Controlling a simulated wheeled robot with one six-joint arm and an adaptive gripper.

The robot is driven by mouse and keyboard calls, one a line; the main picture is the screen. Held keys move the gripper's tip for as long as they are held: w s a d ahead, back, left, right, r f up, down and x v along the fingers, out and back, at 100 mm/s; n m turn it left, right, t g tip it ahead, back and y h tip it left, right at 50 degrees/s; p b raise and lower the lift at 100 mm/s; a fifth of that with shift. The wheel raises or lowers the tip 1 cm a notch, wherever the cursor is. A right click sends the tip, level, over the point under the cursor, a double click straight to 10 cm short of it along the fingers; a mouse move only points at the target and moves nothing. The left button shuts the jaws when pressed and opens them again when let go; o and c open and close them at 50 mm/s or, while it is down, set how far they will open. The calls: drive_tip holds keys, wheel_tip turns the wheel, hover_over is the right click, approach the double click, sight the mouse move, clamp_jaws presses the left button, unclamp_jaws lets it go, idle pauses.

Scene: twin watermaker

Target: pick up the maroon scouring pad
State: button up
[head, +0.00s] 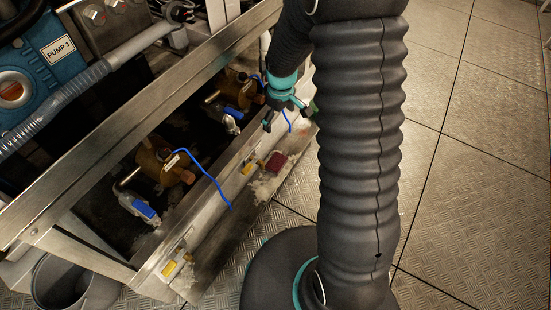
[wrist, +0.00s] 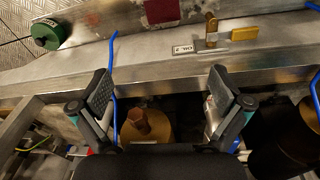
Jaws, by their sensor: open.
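The maroon scouring pad (head: 275,161) lies on the narrow metal ledge along the outer side of the frame in the head view. In the wrist view the pad (wrist: 161,11) shows at the top edge, partly cut off by the picture. My gripper (head: 288,117) is open above the frame, up and slightly right of the pad in the head view. In the wrist view its two fingers (wrist: 160,80) are spread with nothing between them. They are over the frame's rail, apart from the pad.
A yellow-handled valve (wrist: 245,33) with a small label sits near the pad. A green round object (wrist: 46,33) stands to the left. A blue cable (head: 205,178) hangs over the frame's rail. Open floor (head: 480,130) lies right.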

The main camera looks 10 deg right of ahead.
drive_tip(key=n+g, duration=0.1)
drive_tip(key=n, duration=0.1)
hover_over(277, 161)
wheel_tip(277, 161, down, 20)
drive_tip(key=shift+f+b, duration=0.1)
drive_tip(key=shift+b, duration=0.35)
drive_tip(key=shift+a+f, duration=0.1)
drive_tip(key=shift+f, duration=2.85)
drive_tip(key=c, duration=0.9)
drive_tip(key=shift+r, duration=0.1)
drive_tip(key=shift+r, duration=0.6)
drive_tip(key=r, duration=0.1)
drive_tip(key=d+r, duration=0.1)
drive_tip(key=r, duration=0.1)
drive_tip(key=shift+r, duration=0.25)
drive_tip(key=d+r, duration=0.6)
drive_tip(key=d, duration=0.4)
drive_tip(key=shift+s+d, duration=0.3)
drive_tip(key=shift+d, duration=0.05)
drive_tip(key=shift+r, duration=0.1)
